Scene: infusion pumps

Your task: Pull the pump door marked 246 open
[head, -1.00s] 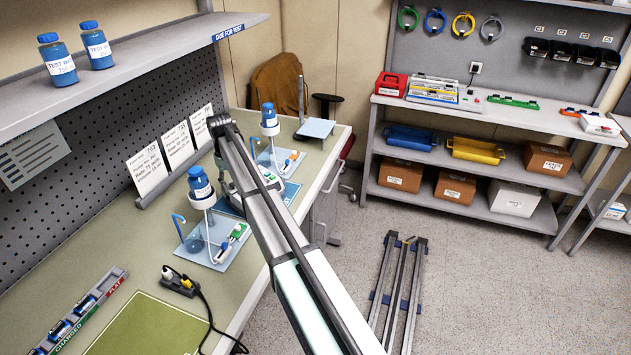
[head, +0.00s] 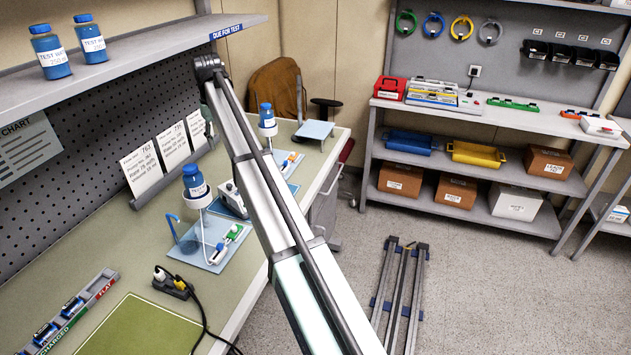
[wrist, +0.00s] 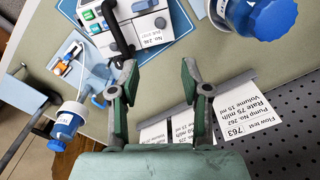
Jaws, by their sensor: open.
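The pump (wrist: 108,14) with the label No. 246 (wrist: 150,30) is at the top of the wrist view, cut off by the frame edge. It is white with green and blue keys, and a black bar stands out from it. I cannot tell how its door stands. In the head view this pump (head: 230,193) is mostly hidden behind my arm, on a blue mat on the bench. My gripper (wrist: 158,72) is open and empty, with its fingers apart below the pump in the wrist view. In the head view my gripper is mostly hidden by my arm.
Flow test cards (head: 142,168) lean along the pegboard; they also show beneath my gripper in the wrist view (wrist: 238,125). Blue-capped bottles stand over pads (head: 212,242) on either side. A shelf (head: 150,45) overhangs the bench. A cable (head: 180,283) lies nearer.

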